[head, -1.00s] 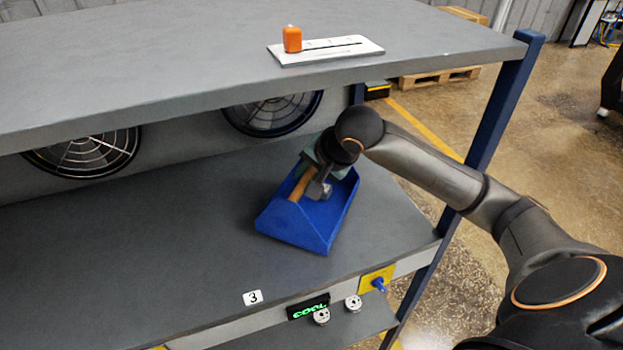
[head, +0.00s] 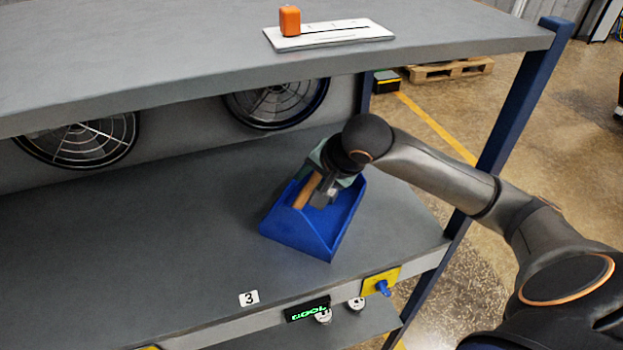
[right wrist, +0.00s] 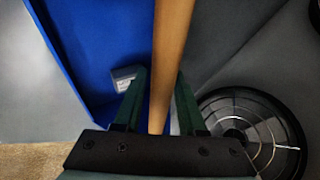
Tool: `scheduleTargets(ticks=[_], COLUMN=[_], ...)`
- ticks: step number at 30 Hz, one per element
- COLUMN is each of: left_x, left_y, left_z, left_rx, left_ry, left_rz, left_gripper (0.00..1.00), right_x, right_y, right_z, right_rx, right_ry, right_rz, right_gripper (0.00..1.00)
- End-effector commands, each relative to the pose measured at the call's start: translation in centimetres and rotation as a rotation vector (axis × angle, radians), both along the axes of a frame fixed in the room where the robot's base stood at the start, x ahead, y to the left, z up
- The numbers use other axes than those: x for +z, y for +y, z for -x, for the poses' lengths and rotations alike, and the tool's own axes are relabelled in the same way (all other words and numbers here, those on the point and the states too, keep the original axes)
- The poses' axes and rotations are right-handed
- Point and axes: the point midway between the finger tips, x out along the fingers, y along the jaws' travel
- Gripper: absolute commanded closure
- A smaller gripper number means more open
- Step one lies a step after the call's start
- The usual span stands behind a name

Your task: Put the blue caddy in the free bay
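The blue caddy (head: 302,233) is at the right part of the middle shelf, a little askew to the front edge. I cannot tell whether it touches the shelf. Its wooden bar handle (head: 307,190) also shows in the right wrist view (right wrist: 171,40). My right gripper (right wrist: 160,85) has its green fingers on both sides of the handle, shut on it. A grey block-like item (right wrist: 125,78) lies inside the caddy. The shelf surface (head: 130,240) left of it is bare, behind a label "3" (head: 249,299). My left gripper is not in view.
An upper shelf (head: 150,50) overhangs the back, carrying a white plate (head: 340,36) with an orange block (head: 290,21). Two round fans (head: 277,103) are in the rear wall. A blue post (head: 520,100) stands right. A lit display (head: 307,309) and yellow switch plate (head: 392,275) line the front edge.

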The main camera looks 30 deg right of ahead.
Motion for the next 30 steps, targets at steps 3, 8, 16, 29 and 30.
scheduleTargets(ticks=[3, 8, 16, 29, 30], left_x=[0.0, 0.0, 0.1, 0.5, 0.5], left_y=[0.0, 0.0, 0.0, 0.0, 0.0], left_z=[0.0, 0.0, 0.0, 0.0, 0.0], left_rx=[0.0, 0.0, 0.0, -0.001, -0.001], left_ry=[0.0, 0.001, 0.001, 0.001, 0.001], left_rz=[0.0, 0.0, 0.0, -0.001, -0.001], left_gripper=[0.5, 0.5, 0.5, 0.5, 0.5], right_x=[0.0, 0.0, 1.7, 6.3, 6.4], right_y=[0.0, 0.0, -0.1, -0.4, -0.4], right_z=[0.0, 0.0, 0.9, 4.1, 4.2], right_rx=[0.0, 0.0, 0.001, -0.001, 0.0], right_ry=[0.0, 0.0, -0.003, -0.003, -0.001], right_rz=[0.0, 0.0, 0.0, 0.0, 0.0], right_gripper=[0.46, 0.46, 0.46, 0.46, 0.46])
